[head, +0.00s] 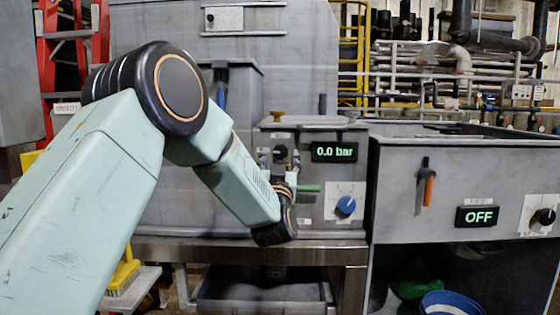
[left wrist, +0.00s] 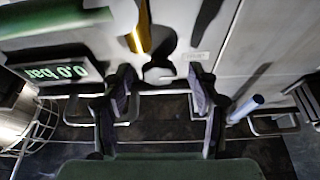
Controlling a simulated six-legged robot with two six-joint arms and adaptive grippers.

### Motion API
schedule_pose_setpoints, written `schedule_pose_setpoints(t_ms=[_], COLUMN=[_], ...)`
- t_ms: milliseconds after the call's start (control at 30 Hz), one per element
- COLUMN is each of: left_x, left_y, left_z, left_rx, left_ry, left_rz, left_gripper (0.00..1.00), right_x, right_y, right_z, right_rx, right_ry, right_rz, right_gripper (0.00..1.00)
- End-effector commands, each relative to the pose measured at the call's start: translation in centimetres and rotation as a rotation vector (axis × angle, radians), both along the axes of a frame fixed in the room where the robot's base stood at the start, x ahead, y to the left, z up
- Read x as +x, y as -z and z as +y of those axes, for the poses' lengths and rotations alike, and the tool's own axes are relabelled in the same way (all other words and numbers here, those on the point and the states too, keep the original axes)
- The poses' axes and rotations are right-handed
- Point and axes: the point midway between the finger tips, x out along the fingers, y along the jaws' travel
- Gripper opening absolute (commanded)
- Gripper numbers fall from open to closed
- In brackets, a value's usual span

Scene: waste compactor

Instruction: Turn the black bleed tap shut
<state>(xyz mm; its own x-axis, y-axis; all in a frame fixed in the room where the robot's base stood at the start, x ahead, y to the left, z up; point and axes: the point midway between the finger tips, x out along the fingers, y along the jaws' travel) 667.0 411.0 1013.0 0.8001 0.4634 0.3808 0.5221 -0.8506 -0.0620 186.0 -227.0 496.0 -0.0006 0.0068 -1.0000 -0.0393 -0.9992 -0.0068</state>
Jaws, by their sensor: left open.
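The black bleed tap (head: 280,153) sits on the front of the grey panel box, left of the display. In the left wrist view the black tap (left wrist: 159,71) shows beyond the fingertips, roughly midway between them. My left gripper (head: 279,162) is just in front of and below the tap in the head view. Its two fingers (left wrist: 160,88) are apart with nothing held between them. I cannot tell whether either finger touches the tap. My right gripper is in neither view.
The display (head: 334,152) reads 0.0 bar. A green lever (head: 309,188) and a blue knob (head: 346,205) are close on the right of my gripper. A brass-coloured fitting (head: 277,116) stands on top. An orange-handled lever (head: 428,190) and an OFF display (head: 479,216) are farther right.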

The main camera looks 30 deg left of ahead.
Motion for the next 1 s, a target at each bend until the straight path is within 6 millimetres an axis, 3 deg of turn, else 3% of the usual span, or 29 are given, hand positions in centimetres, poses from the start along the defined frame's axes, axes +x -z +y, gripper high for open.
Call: schedule_pose_setpoints(t_ms=[133, 767, 1000], left_x=[0.07, 0.03, 0.00], left_y=[-0.02, -0.04, -0.17], left_z=[-0.14, -0.11, -0.03], left_rx=[0.000, 0.000, 0.020], left_ry=[0.001, 0.000, -0.001], left_rz=[0.000, -0.001, 0.011], left_gripper=[0.60, 0.07, 0.07], right_x=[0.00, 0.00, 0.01], right_y=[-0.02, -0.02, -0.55], right_z=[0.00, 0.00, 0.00], right_rx=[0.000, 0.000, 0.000], right_ry=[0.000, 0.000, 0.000], right_rz=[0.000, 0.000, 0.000], right_gripper=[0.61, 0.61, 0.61])
